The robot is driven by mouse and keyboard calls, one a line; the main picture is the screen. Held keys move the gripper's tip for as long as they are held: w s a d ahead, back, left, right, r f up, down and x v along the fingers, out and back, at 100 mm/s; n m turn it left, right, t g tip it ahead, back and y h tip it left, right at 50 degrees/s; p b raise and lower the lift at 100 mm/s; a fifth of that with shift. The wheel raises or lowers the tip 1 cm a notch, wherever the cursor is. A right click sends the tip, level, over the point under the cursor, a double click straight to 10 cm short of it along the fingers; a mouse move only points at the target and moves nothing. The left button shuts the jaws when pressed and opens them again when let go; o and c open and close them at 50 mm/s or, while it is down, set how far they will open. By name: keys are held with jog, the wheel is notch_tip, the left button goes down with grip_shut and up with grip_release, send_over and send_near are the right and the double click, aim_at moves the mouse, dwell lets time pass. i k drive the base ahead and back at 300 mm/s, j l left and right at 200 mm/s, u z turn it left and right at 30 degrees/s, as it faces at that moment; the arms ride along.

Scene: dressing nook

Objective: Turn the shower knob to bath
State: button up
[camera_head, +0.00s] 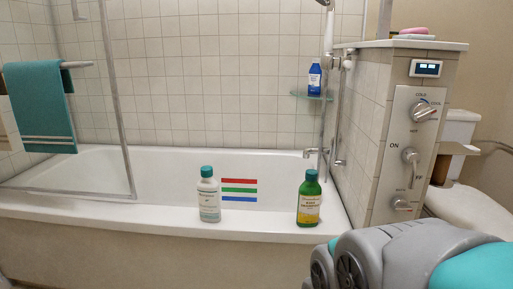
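A pale control panel (408,155) is set in the tiled end wall right of the bathtub. Its lowest control is a metal knob (401,203) with a red part. Small lettering above this knob may read "BATH", and any mark below it is too small to read. Above it sits a metal lever (411,156) beside the word "ON". At the top is a temperature knob (424,111) with "COLD" above it. My grey and teal arm fills the lower right, just below the panel. My gripper is not in view.
The bathtub (120,208) has a white bottle (209,198) and a green bottle (308,202) on its front rim. A white toilet (470,195) stands right.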

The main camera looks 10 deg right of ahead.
aim_at(399, 204)
jog(key=z, duration=1.15)
